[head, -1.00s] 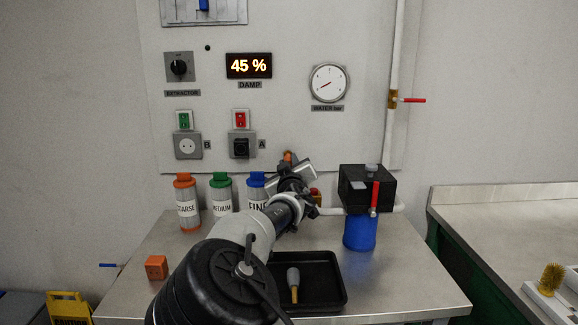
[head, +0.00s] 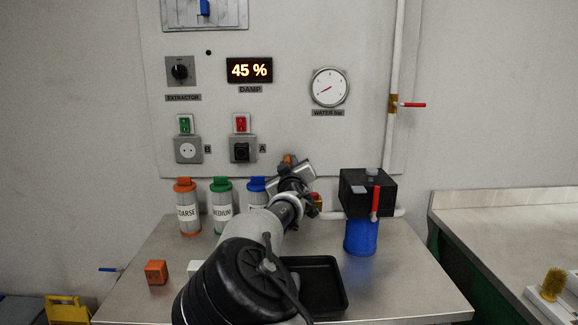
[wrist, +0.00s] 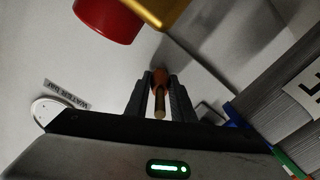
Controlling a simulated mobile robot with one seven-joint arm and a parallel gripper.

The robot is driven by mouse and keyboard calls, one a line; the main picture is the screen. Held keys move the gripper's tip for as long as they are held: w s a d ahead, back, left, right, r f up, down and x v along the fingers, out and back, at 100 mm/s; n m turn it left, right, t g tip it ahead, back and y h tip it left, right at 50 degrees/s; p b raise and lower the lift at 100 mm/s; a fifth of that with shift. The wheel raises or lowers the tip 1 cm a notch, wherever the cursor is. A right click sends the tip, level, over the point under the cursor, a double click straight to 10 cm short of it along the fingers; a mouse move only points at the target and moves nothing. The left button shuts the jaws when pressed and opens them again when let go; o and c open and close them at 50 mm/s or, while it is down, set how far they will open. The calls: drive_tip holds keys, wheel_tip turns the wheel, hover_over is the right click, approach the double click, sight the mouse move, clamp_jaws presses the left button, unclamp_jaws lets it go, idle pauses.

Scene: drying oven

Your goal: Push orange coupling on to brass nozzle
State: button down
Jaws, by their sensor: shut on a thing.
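My gripper (wrist: 160,98) is shut on the orange coupling (wrist: 159,76), which sits between its two dark fingers in the wrist view. A thin brass-coloured piece (wrist: 160,103) shows below the orange part, toward the camera; I cannot tell whether it is joined to it. In the head view a bit of orange (head: 288,159) shows at my gripper (head: 290,168), in front of the wall panel. A larger brass-coloured body (wrist: 160,9) with a red round part (wrist: 106,17) lies beyond the fingers, apart from the coupling. I cannot tell whether it is the brass nozzle.
Filter canisters marked COARSE (head: 188,210) and MEDIUM (head: 222,205) stand left of my arm, a blue-capped one (head: 257,185) close beside it. A black unit with blue bowl (head: 361,236) stands right. A black tray (head: 340,290) and orange block (head: 156,272) lie in front.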

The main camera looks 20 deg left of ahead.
drive_tip(key=shift+w, duration=0.1)
drive_tip(key=c, duration=1.4)
unclamp_jaws()
drive_tip(key=shift+c, duration=0.2)
drive_tip(key=p+v, duration=0.2)
drive_tip(key=v, duration=1.5)
drive_tip(key=shift+s, duration=0.2)
